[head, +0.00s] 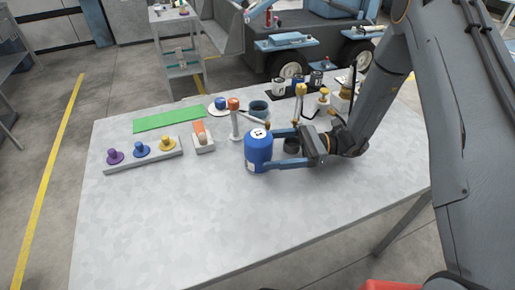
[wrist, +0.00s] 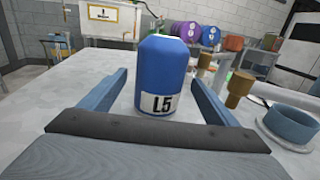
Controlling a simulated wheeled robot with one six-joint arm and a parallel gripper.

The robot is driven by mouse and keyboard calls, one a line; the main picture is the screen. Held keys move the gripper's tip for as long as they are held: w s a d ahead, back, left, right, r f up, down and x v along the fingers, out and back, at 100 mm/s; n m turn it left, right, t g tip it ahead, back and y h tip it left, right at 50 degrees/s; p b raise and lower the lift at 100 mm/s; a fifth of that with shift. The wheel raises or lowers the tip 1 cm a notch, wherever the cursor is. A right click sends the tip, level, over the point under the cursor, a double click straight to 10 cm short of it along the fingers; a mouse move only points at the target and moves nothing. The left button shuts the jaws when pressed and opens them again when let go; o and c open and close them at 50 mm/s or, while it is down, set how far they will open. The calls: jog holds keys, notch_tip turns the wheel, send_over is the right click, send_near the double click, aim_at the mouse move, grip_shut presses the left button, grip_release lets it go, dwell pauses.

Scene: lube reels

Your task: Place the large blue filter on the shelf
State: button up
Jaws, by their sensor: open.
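The large blue filter (head: 258,152) is a blue cylinder standing upright on the grey table (head: 190,215). In the wrist view the filter (wrist: 163,70) is straight ahead and its white label reads L5. My gripper (head: 268,149) is open, reaching in from the right, low over the table. Its two blue fingers lie on either side of the filter. In the wrist view, gaps show between the filter and both fingers. I cannot tell for sure which thing is the shelf.
A rack with purple, blue and yellow knobs (head: 143,155) and a green strip (head: 168,120) are left. Several small items crowd the back right. The table's front is clear.

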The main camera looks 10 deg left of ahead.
jog(key=p+x, duration=0.2)
jog(key=x, duration=0.5)
jog(key=shift+s+a, duration=0.1)
jog(key=shift+a, duration=0.2)
jog(key=c, duration=1.4)
jog(key=shift+c, duration=1)
jog(key=shift+r+p, duration=0.1)
jog(key=shift+p, duration=0.2)
